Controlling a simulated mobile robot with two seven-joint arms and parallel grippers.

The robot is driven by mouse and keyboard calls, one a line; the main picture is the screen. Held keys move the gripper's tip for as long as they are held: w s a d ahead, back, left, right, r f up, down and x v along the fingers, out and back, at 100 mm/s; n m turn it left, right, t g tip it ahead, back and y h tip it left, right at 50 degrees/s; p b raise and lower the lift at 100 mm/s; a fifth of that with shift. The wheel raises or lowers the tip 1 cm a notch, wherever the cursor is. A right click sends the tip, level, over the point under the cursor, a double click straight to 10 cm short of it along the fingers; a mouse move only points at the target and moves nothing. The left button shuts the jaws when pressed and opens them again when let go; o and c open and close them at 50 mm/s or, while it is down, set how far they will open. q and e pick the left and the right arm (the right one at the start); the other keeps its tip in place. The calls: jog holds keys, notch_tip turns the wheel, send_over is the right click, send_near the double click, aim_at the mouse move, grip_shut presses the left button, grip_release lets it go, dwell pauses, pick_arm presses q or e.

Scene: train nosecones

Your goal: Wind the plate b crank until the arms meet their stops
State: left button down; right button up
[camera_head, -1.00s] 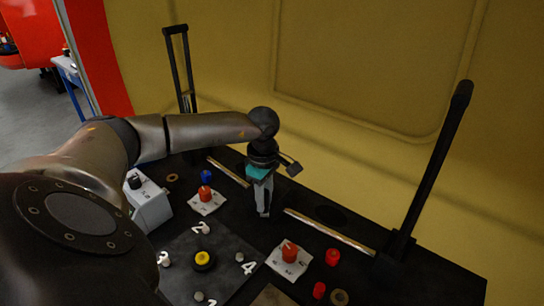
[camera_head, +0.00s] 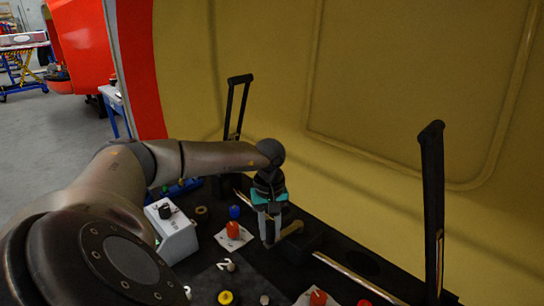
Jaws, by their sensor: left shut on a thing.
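My left gripper (camera_head: 269,236) points down over the black console and is shut on the crank, whose grip is mostly hidden between the fingers. A short tan bar (camera_head: 290,229) and a dark block show just right of the fingertips; I cannot tell how they join the crank. One black arm (camera_head: 237,104) stands behind my left arm, near upright, its base hidden. The other black arm (camera_head: 432,205) stands near vertical at the right. Whether either arm touches a stop cannot be seen. My right gripper is not in view.
On the console are a grey box with a black knob (camera_head: 176,236), a red knob on a white plate (camera_head: 233,231), a blue button (camera_head: 235,212) and a yellow button (camera_head: 225,297). A metal rail (camera_head: 350,275) runs toward the right arm. A yellow wall rises behind.

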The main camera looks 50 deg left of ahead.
pick_arm(q)
jog(key=shift+a+r, duration=0.1)
jog(key=shift+a, duration=0.6)
jog(key=c, duration=1.1)
grip_release()
jog(key=o, duration=0.3)
jog(key=shift+a, duration=0.15)
jog(key=shift+o, duration=0.8)
jog(key=shift+d, duration=0.2)
